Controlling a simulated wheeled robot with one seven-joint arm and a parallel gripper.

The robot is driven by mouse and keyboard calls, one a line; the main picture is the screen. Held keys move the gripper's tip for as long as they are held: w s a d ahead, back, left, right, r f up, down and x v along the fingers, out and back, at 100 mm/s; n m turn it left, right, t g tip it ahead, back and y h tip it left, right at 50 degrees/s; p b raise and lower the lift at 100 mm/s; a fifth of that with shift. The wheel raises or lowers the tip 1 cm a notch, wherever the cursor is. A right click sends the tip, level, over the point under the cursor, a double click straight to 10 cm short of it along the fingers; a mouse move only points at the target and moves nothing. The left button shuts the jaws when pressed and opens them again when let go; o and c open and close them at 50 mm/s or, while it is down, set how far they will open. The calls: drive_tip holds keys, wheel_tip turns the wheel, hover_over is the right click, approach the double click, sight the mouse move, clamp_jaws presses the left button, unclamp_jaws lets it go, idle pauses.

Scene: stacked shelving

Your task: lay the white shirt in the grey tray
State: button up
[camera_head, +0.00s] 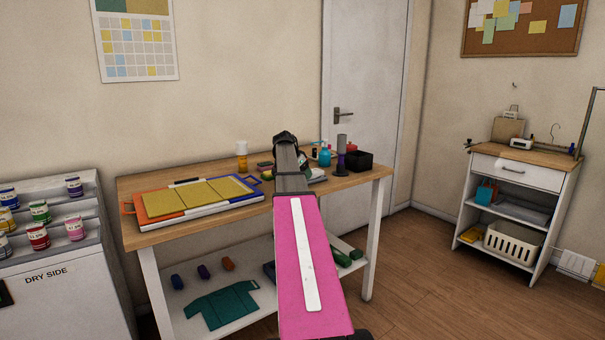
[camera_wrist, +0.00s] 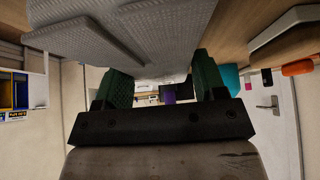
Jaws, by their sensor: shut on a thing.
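In the wrist view my gripper (camera_wrist: 162,76) has its two dark green fingers on either side of pale grey-white textured cloth. This cloth, which looks like the white shirt (camera_wrist: 165,35), fills the top middle of that view, with a flap (camera_wrist: 72,50) spreading left. The gripper is shut on it. In the head view my arm reaches over the workbench and hides most of the gripper and cloth. I cannot clearly pick out the grey tray; a flat grey thing (camera_head: 522,211) on the right cabinet's middle shelf may be it.
The workbench (camera_head: 150,234) holds an orange, white and blue frame with yellow panels (camera_head: 195,197), bottles (camera_head: 325,155) and a black box (camera_head: 358,161). A teal shirt (camera_head: 222,305) lies on its lower shelf. A white basket (camera_head: 512,243) sits in the cabinet. Floor between is clear.

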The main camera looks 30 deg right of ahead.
drive_tip(key=o, duration=1)
drive_tip(key=shift+f, duration=0.1)
drive_tip(key=shift+o, duration=0.2)
drive_tip(key=v, duration=1.2)
